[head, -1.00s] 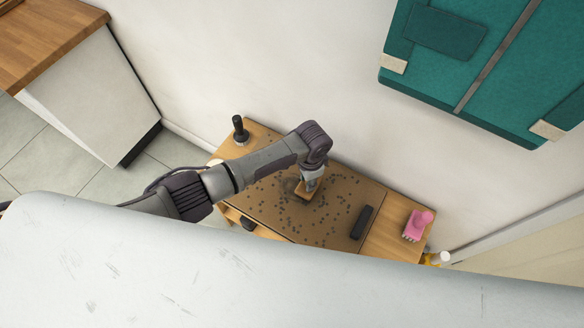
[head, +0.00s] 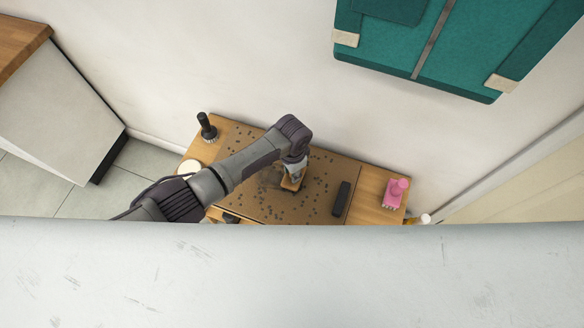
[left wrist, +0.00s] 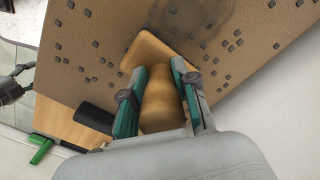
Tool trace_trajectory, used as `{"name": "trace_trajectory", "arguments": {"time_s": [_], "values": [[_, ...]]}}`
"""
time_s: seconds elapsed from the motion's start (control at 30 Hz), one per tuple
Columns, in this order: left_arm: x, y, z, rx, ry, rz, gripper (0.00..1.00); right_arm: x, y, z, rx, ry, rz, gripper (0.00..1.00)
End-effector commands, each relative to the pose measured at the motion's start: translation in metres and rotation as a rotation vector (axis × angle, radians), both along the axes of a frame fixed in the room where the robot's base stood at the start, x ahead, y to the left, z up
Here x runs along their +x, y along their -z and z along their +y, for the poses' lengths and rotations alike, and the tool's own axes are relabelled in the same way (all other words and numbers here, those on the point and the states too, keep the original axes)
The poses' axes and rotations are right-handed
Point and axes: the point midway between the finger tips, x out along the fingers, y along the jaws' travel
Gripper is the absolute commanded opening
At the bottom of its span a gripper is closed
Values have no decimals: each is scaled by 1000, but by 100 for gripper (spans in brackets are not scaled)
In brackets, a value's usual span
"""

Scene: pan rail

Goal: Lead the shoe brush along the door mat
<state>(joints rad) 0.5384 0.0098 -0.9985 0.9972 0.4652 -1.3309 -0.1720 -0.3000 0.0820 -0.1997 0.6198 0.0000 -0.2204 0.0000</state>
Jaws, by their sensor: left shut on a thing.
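My left gripper (head: 293,174) is shut on the wooden handle of the shoe brush (head: 288,185). In the left wrist view, the brush's tan block (left wrist: 152,52) shows beyond the handle, between the green-edged fingers (left wrist: 161,98). The brush is over the brown door mat (head: 245,205), near its middle; its underside is hidden, so I cannot tell whether it touches. Dark crumbs lie scattered over the mat, and a dark smudge shows beside the brush. A dark jointed part at the left edge of the left wrist view may be my right gripper (left wrist: 18,84); its jaws are unclear.
A black oblong block (head: 342,198) lies at the mat's right end. A pink brush (head: 394,194) stands further right on the wooden top (head: 372,209). A black-handled brush (head: 207,128) stands at the far left. The wall rises behind; a teal hanging (head: 440,50) is above.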

Motion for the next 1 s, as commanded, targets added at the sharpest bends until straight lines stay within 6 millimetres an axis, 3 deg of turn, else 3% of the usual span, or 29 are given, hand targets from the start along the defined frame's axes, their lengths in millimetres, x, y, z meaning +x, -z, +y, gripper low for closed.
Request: {"name": "trace_trajectory", "arguments": {"time_s": [0.87, 1.0], "values": [[0, 4, 0, 0, 0, -1, 0, 0, 3, 4, 4, 2, 0, 54], [3, 5, 7, 1, -2, -1, 0, 0, 3, 4, 4, 2, 0, 54]]}}
